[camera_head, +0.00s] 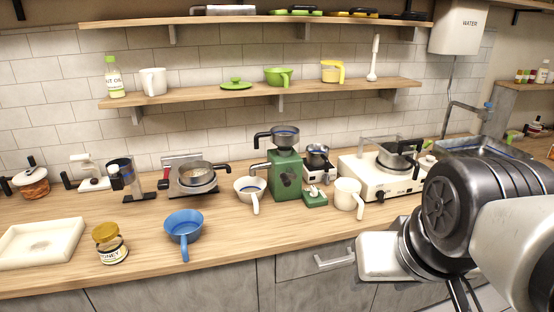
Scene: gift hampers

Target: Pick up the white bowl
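The white bowl (250,186) stands upright on the wooden counter, left of a green coffee grinder. It has a light handle pointing toward the counter's front. My gripper (462,296) is at the lower right, in front of the counter and well apart from the bowl. Only a dark part of it shows at the bottom edge; its fingertips are hidden or out of frame.
A blue bowl (184,226) stands at front left of the white bowl, and a white mug (347,194) is to the right. The green grinder (285,175) is close beside the bowl. A pan on a burner (195,178) is to its left. Counter in front is clear.

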